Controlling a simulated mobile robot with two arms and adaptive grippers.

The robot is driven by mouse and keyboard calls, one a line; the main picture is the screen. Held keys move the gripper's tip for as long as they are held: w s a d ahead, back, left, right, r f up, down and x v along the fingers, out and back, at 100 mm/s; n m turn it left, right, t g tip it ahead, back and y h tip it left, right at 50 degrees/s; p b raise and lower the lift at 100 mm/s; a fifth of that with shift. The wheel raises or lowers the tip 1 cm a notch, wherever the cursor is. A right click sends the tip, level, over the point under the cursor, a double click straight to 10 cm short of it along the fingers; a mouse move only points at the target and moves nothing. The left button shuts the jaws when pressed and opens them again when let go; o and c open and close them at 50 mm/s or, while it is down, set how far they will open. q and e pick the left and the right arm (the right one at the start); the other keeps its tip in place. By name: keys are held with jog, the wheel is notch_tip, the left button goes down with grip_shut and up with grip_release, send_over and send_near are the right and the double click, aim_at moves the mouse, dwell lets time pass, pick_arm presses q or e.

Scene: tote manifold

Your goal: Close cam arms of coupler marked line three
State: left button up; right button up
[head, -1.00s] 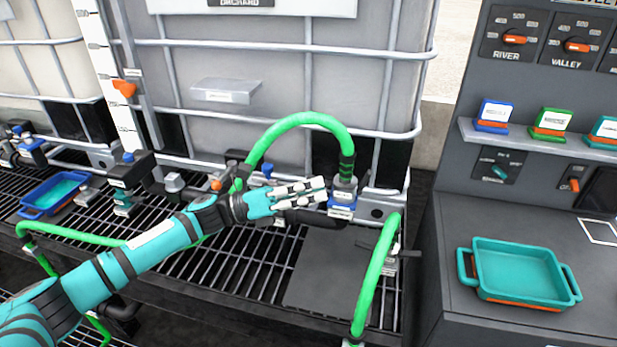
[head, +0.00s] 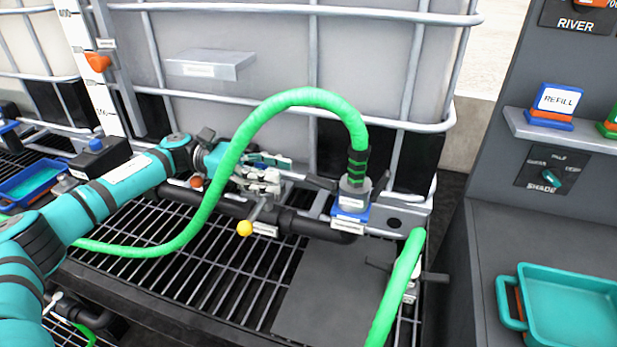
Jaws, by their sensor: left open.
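A grey coupler (head: 354,194) on the end of the looping green hose (head: 300,97) sits upright on a blue fitting (head: 349,217) at the right end of the black pipe. White labels are on it, but their text is too small to read. The green hose crosses in front of my left wrist. My right gripper is not in view.
A yellow ball knob (head: 244,228) on a stem stands below my left gripper. A second green hose (head: 396,290) rises at the front right. Slatted grating (head: 215,270) lies below. A dark console with a teal tray (head: 575,305) stands at the right.

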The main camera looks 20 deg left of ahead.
aim_at(306, 178)
pick_arm(q)
jog(key=d+p, duration=0.1)
jog(key=d, duration=0.5)
jog(key=shift+s+d+p, duration=0.1)
jog(key=shift+d+p, duration=0.2)
jog(key=shift+p, duration=0.1)
grip_shut()
